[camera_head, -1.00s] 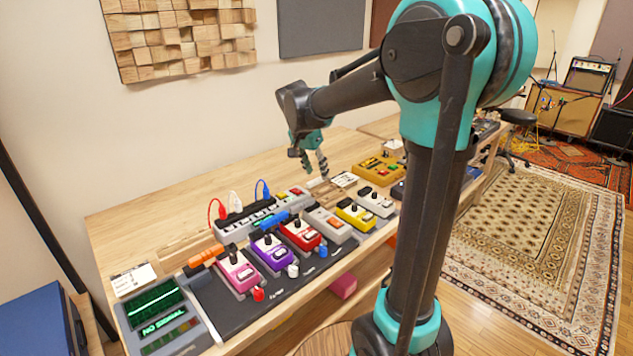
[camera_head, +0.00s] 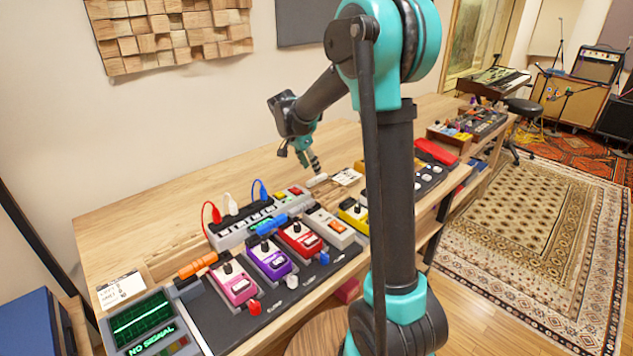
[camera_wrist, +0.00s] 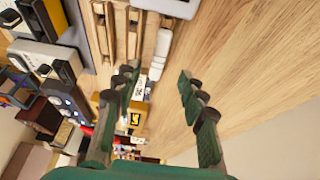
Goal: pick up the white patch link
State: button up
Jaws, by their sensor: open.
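The white patch link (camera_head: 318,180) is a short white bar lying on the table by a slotted wooden rack (camera_head: 323,193), just below my gripper's tip. In the wrist view the white link (camera_wrist: 160,50) lies along the side of the wooden rack (camera_wrist: 134,30), ahead of the gap between my fingers. My gripper (camera_head: 311,162) hangs over the table, pointing down. In the wrist view my gripper (camera_wrist: 155,88) has its fingers wide apart with nothing between them. The exact gap between the fingertips and the link cannot be told.
Bare tabletop (camera_head: 180,200) is free at the back left.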

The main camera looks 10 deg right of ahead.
aim_at(316, 178)
jog(key=shift+x, duration=2.85)
jog(key=shift+s+d, duration=0.1)
jog(key=shift+d, duration=0.05)
jog(key=shift+c, duration=0.4)
grip_shut()
